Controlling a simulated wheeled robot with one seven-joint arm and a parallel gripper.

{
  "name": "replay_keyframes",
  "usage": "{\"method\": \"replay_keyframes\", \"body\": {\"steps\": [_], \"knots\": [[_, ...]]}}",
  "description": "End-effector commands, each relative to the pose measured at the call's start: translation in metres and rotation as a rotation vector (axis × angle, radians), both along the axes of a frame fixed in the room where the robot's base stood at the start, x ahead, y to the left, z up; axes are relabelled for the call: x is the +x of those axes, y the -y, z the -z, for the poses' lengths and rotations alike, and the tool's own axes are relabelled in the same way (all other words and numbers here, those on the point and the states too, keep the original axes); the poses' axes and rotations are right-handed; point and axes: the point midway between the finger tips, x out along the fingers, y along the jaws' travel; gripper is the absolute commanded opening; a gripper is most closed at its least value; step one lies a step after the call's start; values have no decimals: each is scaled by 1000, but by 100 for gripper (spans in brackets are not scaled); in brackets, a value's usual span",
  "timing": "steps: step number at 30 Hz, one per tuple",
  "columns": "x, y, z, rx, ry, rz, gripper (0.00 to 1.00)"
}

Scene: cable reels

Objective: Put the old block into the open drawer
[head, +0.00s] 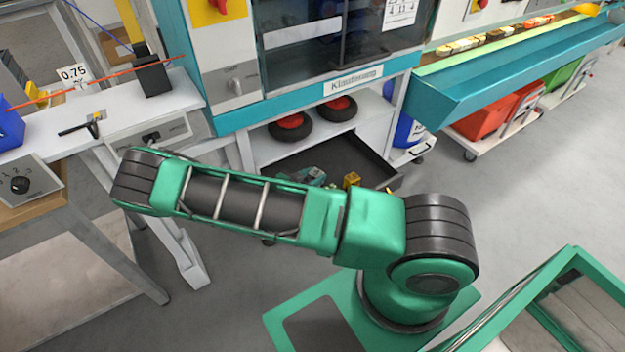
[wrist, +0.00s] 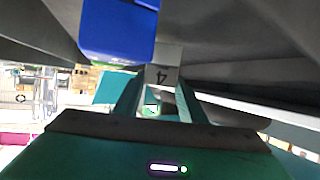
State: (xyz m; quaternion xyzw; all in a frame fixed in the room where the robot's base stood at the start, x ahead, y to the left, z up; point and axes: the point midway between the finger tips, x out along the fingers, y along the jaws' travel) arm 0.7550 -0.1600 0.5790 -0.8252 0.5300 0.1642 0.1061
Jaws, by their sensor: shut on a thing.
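The open drawer (head: 340,150), dark grey, sticks out below the bench, partly hidden by my arm in the head view. My gripper (head: 315,177) shows as a small green shape over the drawer, mostly hidden behind the arm. In the wrist view, my gripper (wrist: 160,105) is shut on a pale grey block (wrist: 163,74) marked with an upside-down 4. I cannot tell from its look whether this is the old block. A small yellow block (head: 351,180) shows at the drawer's near part; I cannot tell whether it rests inside.
Two black wheels with red hubs (head: 290,127) sit on the shelf above the drawer. A blue barrel (head: 407,128) stands right of it; a blue body (wrist: 118,30) is close in the wrist view. A teal trough (head: 520,72) lies at right. The floor at right (head: 530,190) is clear.

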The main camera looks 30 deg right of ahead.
Motion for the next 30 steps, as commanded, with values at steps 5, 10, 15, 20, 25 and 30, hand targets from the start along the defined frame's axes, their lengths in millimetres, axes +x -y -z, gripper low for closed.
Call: {"method": "replay_keyframes", "body": {"steps": [5, 10, 15, 20, 25, 30], "knots": [[0, 0, 17, -1, 0, 0, 13], [0, 0, 17, -1, 1, 0, 13], [0, 0, 18, 0, 0, 1, 45], [0, 0, 18, 0, 0, 1, 45], [0, -1, 17, 0, 1, 0, 45], [-7, -16, 10, 1, 0, 0, 45]]}}
